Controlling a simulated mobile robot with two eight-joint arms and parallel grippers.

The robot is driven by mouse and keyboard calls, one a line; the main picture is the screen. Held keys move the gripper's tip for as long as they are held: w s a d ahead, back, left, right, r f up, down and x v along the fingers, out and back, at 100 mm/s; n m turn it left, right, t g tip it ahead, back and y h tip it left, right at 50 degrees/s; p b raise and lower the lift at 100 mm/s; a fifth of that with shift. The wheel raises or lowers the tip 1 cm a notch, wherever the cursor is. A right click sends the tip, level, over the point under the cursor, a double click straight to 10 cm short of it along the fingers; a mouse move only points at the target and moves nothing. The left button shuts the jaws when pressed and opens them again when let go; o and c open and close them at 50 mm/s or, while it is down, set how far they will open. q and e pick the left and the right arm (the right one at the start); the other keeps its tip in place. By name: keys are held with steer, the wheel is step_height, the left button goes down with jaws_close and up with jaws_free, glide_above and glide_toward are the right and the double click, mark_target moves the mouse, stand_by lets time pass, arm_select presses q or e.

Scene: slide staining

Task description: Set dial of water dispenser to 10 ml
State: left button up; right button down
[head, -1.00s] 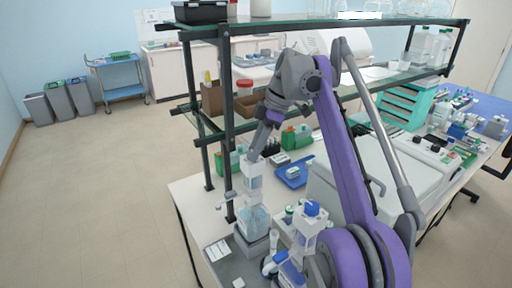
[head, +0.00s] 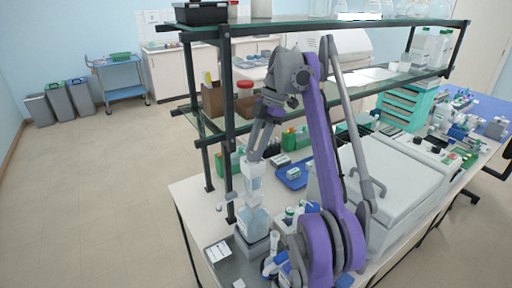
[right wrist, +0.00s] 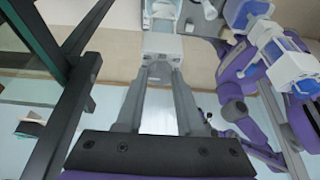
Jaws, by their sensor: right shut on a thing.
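The water dispenser (head: 253,188) is a pale, upright pump unit with a side spout, on top of a clear bottle (head: 254,222). It stands near the left end of the bench, beside the dark shelf post. My right gripper (head: 253,157) comes down from above and is shut on the top part of the dispenser. In the right wrist view, both fingers reach to the pale dispenser top (right wrist: 162,44). The dial and its scale markings are too small or hidden to read. My left gripper is not in view.
A dark shelf post (head: 228,130) rises close to the dispenser, and a glass shelf with bottles runs above. Blue and white bottle-like items (head: 275,262) stand near the front. A blue tray (head: 293,175) and a large white machine (head: 400,180) lie to the right.

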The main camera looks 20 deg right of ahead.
steer(key=c, duration=0.5)
jaws_free()
